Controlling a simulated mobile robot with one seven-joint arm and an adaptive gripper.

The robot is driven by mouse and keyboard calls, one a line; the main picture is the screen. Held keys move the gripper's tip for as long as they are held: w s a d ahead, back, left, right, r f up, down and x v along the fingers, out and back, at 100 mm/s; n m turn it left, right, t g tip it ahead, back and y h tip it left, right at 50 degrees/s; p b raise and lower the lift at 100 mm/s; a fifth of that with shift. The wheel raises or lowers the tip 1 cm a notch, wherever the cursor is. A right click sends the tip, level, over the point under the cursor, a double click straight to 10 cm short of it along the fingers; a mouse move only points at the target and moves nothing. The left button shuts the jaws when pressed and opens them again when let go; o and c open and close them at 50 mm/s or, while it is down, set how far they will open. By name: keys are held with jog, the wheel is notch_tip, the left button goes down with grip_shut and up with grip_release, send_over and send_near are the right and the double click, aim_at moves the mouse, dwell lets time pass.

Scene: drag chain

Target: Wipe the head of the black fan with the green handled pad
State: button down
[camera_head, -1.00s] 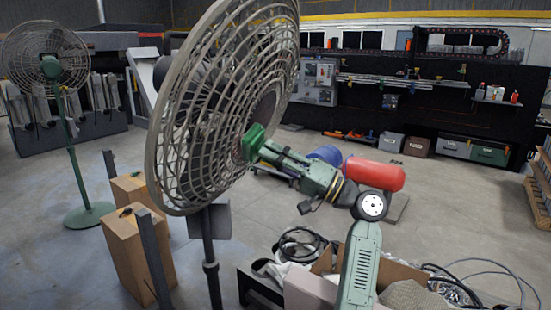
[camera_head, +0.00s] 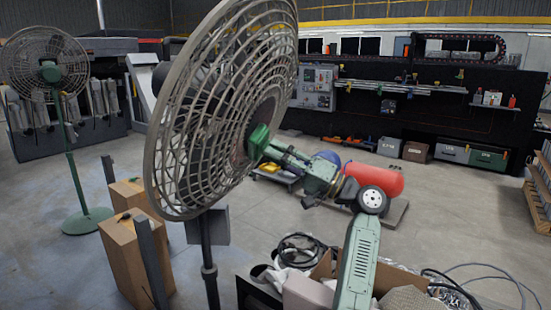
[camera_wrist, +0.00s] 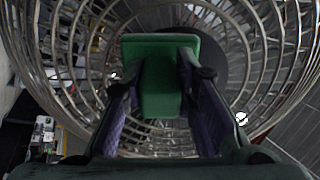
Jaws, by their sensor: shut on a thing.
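The black fan (camera_head: 165,130) stands on a dark pole in the left middle of the head view, its large round wire cage seen from the side. The green handled pad (camera_head: 259,139) is at the middle of the cage's right-hand face. My gripper (camera_head: 275,150) is shut on the pad's handle, to the right of the cage. In the wrist view, the pad (camera_wrist: 160,45) lies across the dark hub disc, with its handle between my fingers (camera_wrist: 160,100). Whether the pad touches the cage cannot be told.
A green fan (camera_head: 66,125) stands at the far left. Wooden blocks (camera_head: 138,250) stand left of the black fan's pole. A red tank (camera_head: 375,179) lies behind my arm. A box with clutter and cables (camera_head: 300,250) is low in the middle. The floor at right is mostly clear.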

jog(key=shift+w+b, duration=0.55)
jog(key=shift+b, duration=0.1)
jog(key=shift+s+a+r+b, duration=0.1)
jog(key=shift+s+a+b, duration=0.2)
jog(key=shift+s, duration=0.55)
jog(key=shift+s+a+f+b, duration=0.1)
jog(key=shift+s+a+b, duration=0.2)
jog(key=shift+s, duration=0.5)
jog(key=shift+s+a+r+b, duration=0.1)
jog(key=shift+s+a+b, duration=0.2)
jog(key=shift+s, duration=0.55)
jog(key=shift+b+v, duration=0.95)
jog(key=shift+v, duration=2.05)
jog(key=b+v, duration=0.1)
jog(key=v, duration=0.2)
jog(key=shift+a, duration=0.1)
